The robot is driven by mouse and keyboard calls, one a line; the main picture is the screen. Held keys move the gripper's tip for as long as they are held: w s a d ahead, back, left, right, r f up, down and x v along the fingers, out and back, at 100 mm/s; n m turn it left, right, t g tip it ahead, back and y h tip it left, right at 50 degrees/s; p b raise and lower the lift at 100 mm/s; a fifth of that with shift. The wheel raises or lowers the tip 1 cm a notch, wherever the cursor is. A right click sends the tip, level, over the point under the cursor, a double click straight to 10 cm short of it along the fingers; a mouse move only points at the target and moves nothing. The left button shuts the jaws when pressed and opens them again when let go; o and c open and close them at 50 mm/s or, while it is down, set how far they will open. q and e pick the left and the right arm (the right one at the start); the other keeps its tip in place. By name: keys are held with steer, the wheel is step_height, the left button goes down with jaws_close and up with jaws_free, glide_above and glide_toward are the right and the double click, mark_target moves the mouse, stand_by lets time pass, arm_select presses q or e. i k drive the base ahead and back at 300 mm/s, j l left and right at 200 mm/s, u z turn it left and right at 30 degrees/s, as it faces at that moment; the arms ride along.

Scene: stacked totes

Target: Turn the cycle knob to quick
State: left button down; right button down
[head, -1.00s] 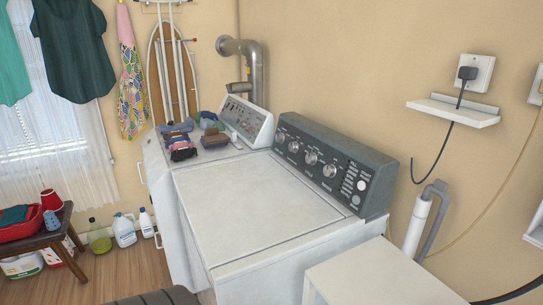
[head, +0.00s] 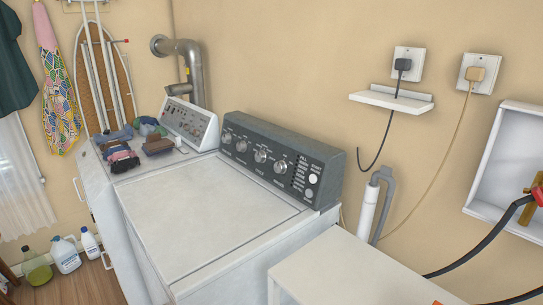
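The washer (head: 205,225) stands in the middle of the head view, with a white closed lid. Its dark grey control panel (head: 321,158) rises along the back edge, against the wall. Several silver knobs sit in a row on the panel: one at the left end (head: 227,138), one beside it (head: 241,146), one near the middle (head: 260,156) and one to its right (head: 279,167). The labels are too small to read, so I cannot tell which is the cycle knob or where it points. Neither of my grippers shows.
A white table (head: 345,268) stands at the front right. A wall shelf (head: 391,101), plugs and a recessed box (head: 508,150) with hoses are on the right wall. The washer lid is clear.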

mark_target(260, 157)
steer(key=z, duration=0.5)
steer(key=j+z, duration=0.3)
steer(key=j, duration=0.15)
steer(key=j+z, duration=0.25)
steer(key=j, duration=0.2)
steer(key=k+j+z, duration=0.1)
steer(key=j+z, duration=0.2)
steer(key=k+j+z, duration=0.1)
steer(key=j+z, duration=0.2)
steer(key=j, duration=0.25)
steer(key=k+j+z, duration=0.15)
steer(key=j+z, duration=0.15)
steer(key=j, duration=0.05)
